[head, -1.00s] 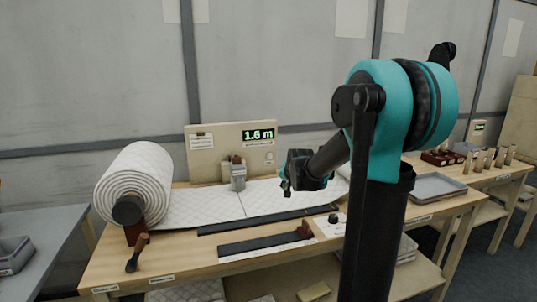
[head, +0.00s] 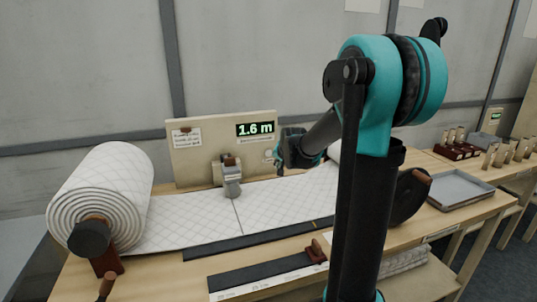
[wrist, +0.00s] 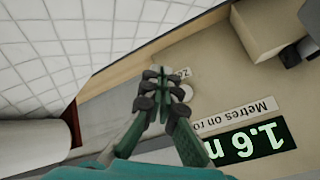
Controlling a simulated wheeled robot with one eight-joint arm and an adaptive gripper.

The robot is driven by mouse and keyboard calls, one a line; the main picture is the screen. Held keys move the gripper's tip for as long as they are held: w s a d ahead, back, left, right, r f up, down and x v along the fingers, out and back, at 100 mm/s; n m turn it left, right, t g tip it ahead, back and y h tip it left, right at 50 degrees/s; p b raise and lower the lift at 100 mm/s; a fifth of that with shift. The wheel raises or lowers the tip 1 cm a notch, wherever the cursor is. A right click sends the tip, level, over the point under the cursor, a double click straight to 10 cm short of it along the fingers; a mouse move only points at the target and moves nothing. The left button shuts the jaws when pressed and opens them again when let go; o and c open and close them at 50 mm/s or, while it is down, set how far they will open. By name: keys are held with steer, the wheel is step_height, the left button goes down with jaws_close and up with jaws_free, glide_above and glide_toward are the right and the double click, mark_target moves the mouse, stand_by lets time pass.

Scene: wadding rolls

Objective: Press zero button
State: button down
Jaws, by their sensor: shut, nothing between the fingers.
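The upright counter panel (head: 205,155) stands at the back of the table, with a green display (head: 255,129) reading 1.6 m. The pale round zero button (head: 268,155) is below the display, partly hidden by my gripper (head: 280,168). In the wrist view, the button (wrist: 184,93) shows just right of my gripper's fingers (wrist: 160,75), beside a small label (wrist: 181,74) partly hidden by them. My gripper is shut and empty. It is in front of the panel, and I cannot tell whether it touches.
A quilted wadding roll (head: 103,195) lies at the left, its sheet (head: 185,215) spread along the table. A grey clamp-like device (head: 230,178) stands left of my gripper. A dark rail (head: 245,243) runs along the front. A grey tray (head: 460,190) is at the right.

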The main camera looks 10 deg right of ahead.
mark_target(269, 156)
steer(key=w+a, duration=0.1)
steer(key=w, duration=0.7)
steer(key=shift+w+a, duration=0.3)
steer(key=shift+a, duration=0.05)
steer(key=shift+w, duration=0.1)
stand_by(1.2)
steer(key=shift+w+a, duration=0.1)
steer(key=shift+w, duration=0.2)
steer(key=shift+w, duration=0.5)
stand_by(0.8)
steer(key=shift+s, duration=0.9)
steer(key=shift+s, duration=0.1)
